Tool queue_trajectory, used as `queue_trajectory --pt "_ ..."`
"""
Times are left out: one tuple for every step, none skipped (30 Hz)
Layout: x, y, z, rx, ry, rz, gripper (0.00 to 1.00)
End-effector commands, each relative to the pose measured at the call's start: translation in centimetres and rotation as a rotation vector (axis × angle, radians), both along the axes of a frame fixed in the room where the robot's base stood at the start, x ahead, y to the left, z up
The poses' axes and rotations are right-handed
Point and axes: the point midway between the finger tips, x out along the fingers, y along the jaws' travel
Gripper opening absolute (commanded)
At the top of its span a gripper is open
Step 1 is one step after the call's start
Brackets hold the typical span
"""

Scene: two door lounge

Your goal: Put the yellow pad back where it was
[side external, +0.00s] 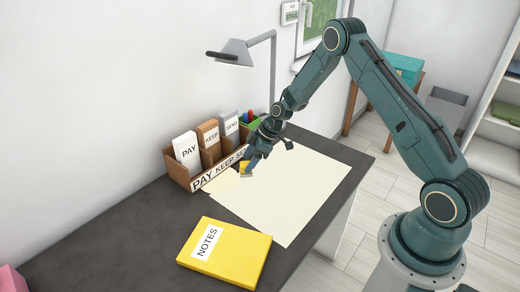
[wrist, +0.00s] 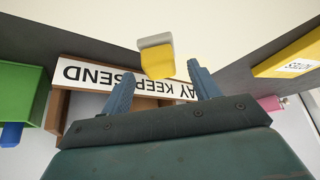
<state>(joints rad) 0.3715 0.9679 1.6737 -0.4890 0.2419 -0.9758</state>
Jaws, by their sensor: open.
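A large yellow pad labelled NOTES (side external: 225,252) lies flat near the front of the dark desk. Its corner also shows at the right of the wrist view (wrist: 290,58). A small yellow block (side external: 245,168) with a greyish end sits by the organiser, close to my gripper (side external: 254,160). In the wrist view this small block (wrist: 157,62) appears just beyond and between my open fingertips (wrist: 161,82). The jaws hold nothing. In the side view my gripper partly hides the small block, and I cannot tell whether they touch.
A wooden organiser (side external: 177,170) with PAY, KEEP and SEND slots holding upright cards stands along the wall. A green container (wrist: 20,90) stands beside it. A large cream sheet (side external: 295,195) covers mid-desk. A grey lamp (side external: 238,52) overhangs the back. Bare desk lies left of NOTES.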

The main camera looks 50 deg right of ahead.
Motion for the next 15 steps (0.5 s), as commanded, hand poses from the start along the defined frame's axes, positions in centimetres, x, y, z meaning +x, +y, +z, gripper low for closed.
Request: queue_trajectory --pt "-0.2 -0.4 0.8 -0.001 -0.002 -0.002 0.61" --pt "-0.4 -0.5 1.2 -0.001 -0.002 -0.002 0.61" --pt "-0.6 -0.7 1.7 -0.001 -0.002 -0.001 0.61" --pt "-0.8 -0.9 2.1 -0.001 -0.003 -0.001 0.61" --pt "-1.0 -1.1 2.5 -0.001 -0.002 -0.001 0.61" --pt "-1.2 -1.3 3.1 0.000 -0.003 -0.001 0.61" --pt "-1.4 -1.5 3.5 -0.001 -0.002 -0.002 0.61" --pt "-1.5 -1.7 3.9 0.000 -0.002 -0.002 0.61" --pt "-1.7 -1.9 4.5 -0.001 -0.002 -0.002 0.61" --pt "-1.9 -2.0 4.9 -0.001 -0.002 -0.002 0.61" --pt "-2.1 -2.2 5.2 0.000 -0.002 -0.002 0.61" --pt "-2.3 -2.4 5.7 -0.001 -0.001 -0.002 0.61" --pt "-2.4 -2.5 6.0 -0.001 -0.001 -0.002 0.61" --pt "-2.5 -2.6 6.3 -0.001 -0.001 -0.003 0.61" --pt "-2.7 -2.8 6.7 -0.001 -0.002 -0.002 0.61"
